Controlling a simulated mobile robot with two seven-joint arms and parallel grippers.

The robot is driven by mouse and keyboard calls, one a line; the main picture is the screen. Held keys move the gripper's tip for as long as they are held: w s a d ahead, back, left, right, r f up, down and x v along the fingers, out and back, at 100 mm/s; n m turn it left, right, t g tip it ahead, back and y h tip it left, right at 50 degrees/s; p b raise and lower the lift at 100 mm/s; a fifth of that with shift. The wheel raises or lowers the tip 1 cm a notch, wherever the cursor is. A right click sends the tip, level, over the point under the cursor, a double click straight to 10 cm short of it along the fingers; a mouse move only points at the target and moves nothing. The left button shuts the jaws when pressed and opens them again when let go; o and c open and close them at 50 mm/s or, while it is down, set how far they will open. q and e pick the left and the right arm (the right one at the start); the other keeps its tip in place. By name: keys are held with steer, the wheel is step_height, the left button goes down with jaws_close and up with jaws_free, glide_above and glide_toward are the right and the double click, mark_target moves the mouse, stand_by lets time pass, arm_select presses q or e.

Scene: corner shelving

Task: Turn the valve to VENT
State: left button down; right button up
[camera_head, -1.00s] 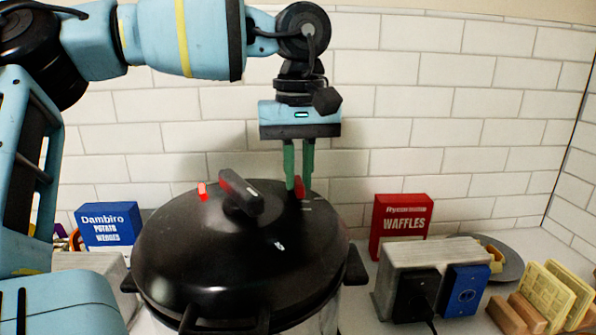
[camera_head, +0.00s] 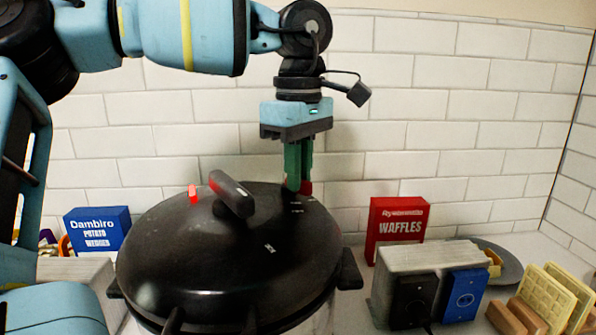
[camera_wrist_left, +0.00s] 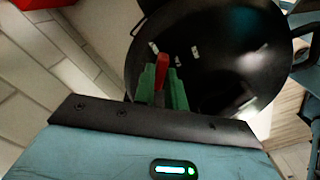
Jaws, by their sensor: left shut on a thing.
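A large black pressure cooker (camera_head: 225,255) stands on the counter with its lid on. A small red valve (camera_head: 307,187) sits at the lid's back right. My left gripper (camera_head: 298,188) points straight down from above, its green fingers closed around the valve. In the left wrist view, the red valve (camera_wrist_left: 162,65) shows between the green fingers (camera_wrist_left: 161,85). Small white marks lie on the lid beside the valve, too small to read, so I cannot tell which one it points at. My right gripper is out of view.
The lid has a black handle (camera_head: 231,193) and a red pin (camera_head: 193,194) left of the gripper. A blue box (camera_head: 97,229) stands left, a red waffles box (camera_head: 398,228) right. A grey toaster (camera_head: 418,260) and a waffle rack (camera_head: 530,315) are further right. The tiled wall is close behind.

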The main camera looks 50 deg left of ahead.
arm_select(q)
steer(key=shift+n, duration=0.3)
stand_by(0.4)
steer(key=c, duration=1.4)
jaws_free()
steer(key=shift+c, duration=0.2)
steer(key=shift+r, duration=3.95)
steer(key=shift+f, duration=0.1)
